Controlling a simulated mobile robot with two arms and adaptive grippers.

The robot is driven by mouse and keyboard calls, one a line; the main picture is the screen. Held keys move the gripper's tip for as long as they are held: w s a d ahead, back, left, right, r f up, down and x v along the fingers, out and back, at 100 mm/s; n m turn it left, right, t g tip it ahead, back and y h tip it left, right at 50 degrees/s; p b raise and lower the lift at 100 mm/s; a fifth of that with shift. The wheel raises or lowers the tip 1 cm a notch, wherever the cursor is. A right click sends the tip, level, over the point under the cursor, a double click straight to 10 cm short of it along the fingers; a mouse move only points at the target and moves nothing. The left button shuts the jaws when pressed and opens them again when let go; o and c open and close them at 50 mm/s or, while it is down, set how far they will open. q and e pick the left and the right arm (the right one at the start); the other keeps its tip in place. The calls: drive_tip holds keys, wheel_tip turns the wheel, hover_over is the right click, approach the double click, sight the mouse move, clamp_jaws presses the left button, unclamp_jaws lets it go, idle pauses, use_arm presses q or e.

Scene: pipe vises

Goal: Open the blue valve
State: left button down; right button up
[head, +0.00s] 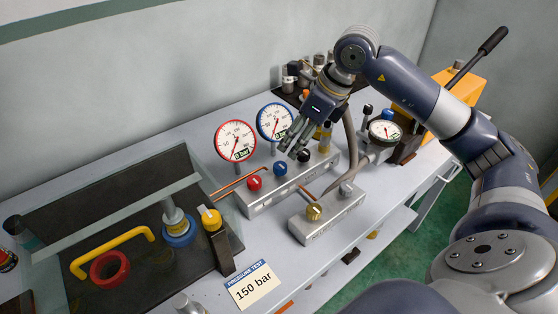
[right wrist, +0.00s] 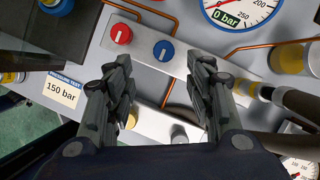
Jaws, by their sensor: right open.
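The blue valve knob (head: 280,168) sits on a grey manifold block (head: 262,202) between a red knob (head: 254,183) and a black knob (head: 304,156). My right gripper (head: 291,143) is open and empty, just above and behind the knobs in the head view. In the right wrist view the blue knob (right wrist: 164,50) lies between the two spread fingers (right wrist: 161,62), just beyond their tips. Its pale pointer mark is visible. My left gripper is out of view.
A red-rimmed gauge (head: 235,141) and a blue-rimmed gauge (head: 274,121) stand behind the block; the wrist view's gauge (right wrist: 238,8) reads 0 bar. A "150 bar" card (head: 252,286) lies at the bench front.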

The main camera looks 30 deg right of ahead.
sight(281, 165)
drive_tip(key=x, duration=0.3)
drive_tip(key=p+x, duration=0.1)
drive_tip(key=x, duration=0.5)
drive_tip(key=shift+s+d+f+p, duration=0.1)
drive_tip(key=shift+d+f+p, duration=0.1)
drive_tip(key=shift+d+p, duration=0.2)
drive_tip(key=shift+w+a+f, duration=0.15)
drive_tip(key=shift+w+f, duration=0.05)
drive_tip(key=shift+f, duration=0.4)
drive_tip(key=c, duration=1.1)
